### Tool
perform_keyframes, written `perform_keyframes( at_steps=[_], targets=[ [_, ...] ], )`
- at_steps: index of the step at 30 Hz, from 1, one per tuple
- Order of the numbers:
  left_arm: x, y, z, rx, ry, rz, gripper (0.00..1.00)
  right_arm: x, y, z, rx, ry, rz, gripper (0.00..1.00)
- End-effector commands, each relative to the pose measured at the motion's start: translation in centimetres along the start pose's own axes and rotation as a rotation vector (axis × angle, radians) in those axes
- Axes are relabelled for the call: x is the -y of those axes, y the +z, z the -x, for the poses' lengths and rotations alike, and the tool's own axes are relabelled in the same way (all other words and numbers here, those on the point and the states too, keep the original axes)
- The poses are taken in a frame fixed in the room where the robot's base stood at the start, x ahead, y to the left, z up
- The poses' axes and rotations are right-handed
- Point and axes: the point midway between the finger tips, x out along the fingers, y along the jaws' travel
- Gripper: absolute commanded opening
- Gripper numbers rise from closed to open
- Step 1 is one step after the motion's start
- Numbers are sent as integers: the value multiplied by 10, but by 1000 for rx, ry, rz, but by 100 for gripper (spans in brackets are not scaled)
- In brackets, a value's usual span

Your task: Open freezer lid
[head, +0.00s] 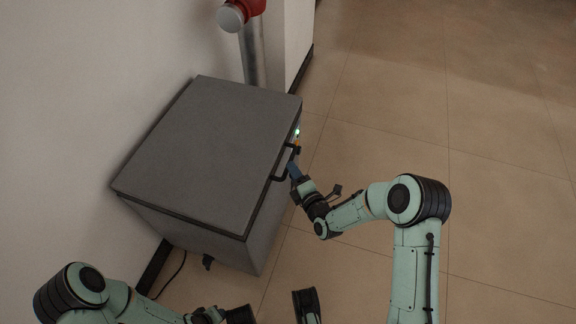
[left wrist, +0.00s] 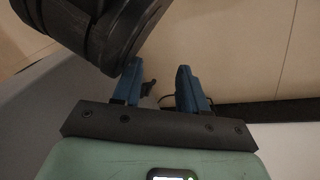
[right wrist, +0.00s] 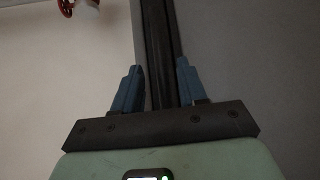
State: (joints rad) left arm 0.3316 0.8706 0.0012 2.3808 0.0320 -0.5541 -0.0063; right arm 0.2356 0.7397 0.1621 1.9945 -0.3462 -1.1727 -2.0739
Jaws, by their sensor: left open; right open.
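The grey chest freezer (head: 180,225) stands against the wall in the head view. Its flat grey lid (head: 210,145) lies closed on top. A black handle (head: 279,178) sticks out from the lid's right edge. My right gripper (head: 294,170) is at this handle, with blue fingers open. In the right wrist view a dark bar runs between the open fingers (right wrist: 158,85); I cannot tell whether they touch it. My left gripper (left wrist: 157,85) is open and empty in the left wrist view, low beside the freezer; its fingertips are not clear in the head view.
A metal post with a red and white top (head: 242,12) stands behind the freezer. The white wall (head: 80,90) is close on the left. A black cable (head: 173,275) lies on the floor by the freezer. The tiled floor (head: 450,90) to the right is clear.

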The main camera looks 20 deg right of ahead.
Motion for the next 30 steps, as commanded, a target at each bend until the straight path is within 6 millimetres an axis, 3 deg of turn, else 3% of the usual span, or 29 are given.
perform_keyframes(
  at_steps=[3, 9, 19, 20, 23, 24, 30],
  targets=[
    [8, 10, -9, 33, -15, 9, 43, 2, 0, -22, 1, 0, -1, 42],
    [16, 20, -14, 66, -30, 18, 43, 1, 0, -41, 1, -1, -1, 42],
    [18, 22, -14, 72, -33, 20, 43, 1, 0, -45, 0, -2, -2, 42],
    [18, 22, -14, 72, -33, 20, 43, 1, 0, -45, 0, -2, -2, 38],
    [18, 22, -14, 72, -32, 20, 43, 1, 0, -45, 0, -2, -2, 6],
    [18, 22, -14, 72, -32, 20, 43, 1, 0, -45, 0, -2, -2, 0],
    [17, 21, -14, 70, -31, 19, 43, 0, 0, -44, 0, -3, -1, 0]
  ],
)
